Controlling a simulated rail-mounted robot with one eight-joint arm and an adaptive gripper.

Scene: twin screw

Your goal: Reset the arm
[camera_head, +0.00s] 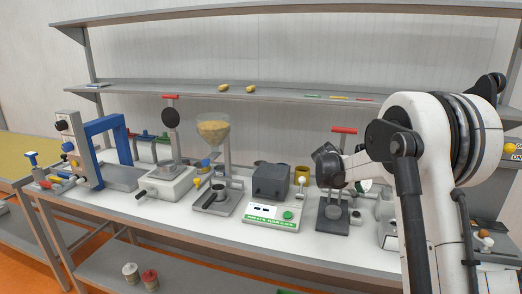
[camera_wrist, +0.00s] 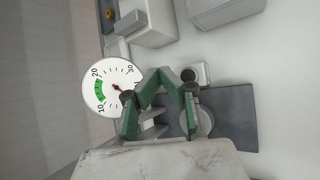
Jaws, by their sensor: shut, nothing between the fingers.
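My white arm stands on the right in the head view, reaching over the bench (camera_head: 230,228). In the wrist view my gripper (camera_wrist: 168,80) shows green finger pads meeting in an angled shape, shut with nothing held. In the head view the gripper itself is hard to make out beside the dark wrist joint. A round gauge (camera_wrist: 110,82) with a green band lies just left of the fingers in the wrist view. A dark base plate (camera_wrist: 237,118) is behind and right of them, with a round metal part partly hidden by the fingers.
A red-handled press (camera_head: 344,131) stands close to my wrist. A grey box device (camera_head: 271,182), a hopper (camera_head: 213,132), a gauge stand (camera_head: 170,118) and a blue frame (camera_head: 107,127) line the bench leftward. Shelves (camera_head: 190,91) run behind. A narrow front strip of bench is clear.

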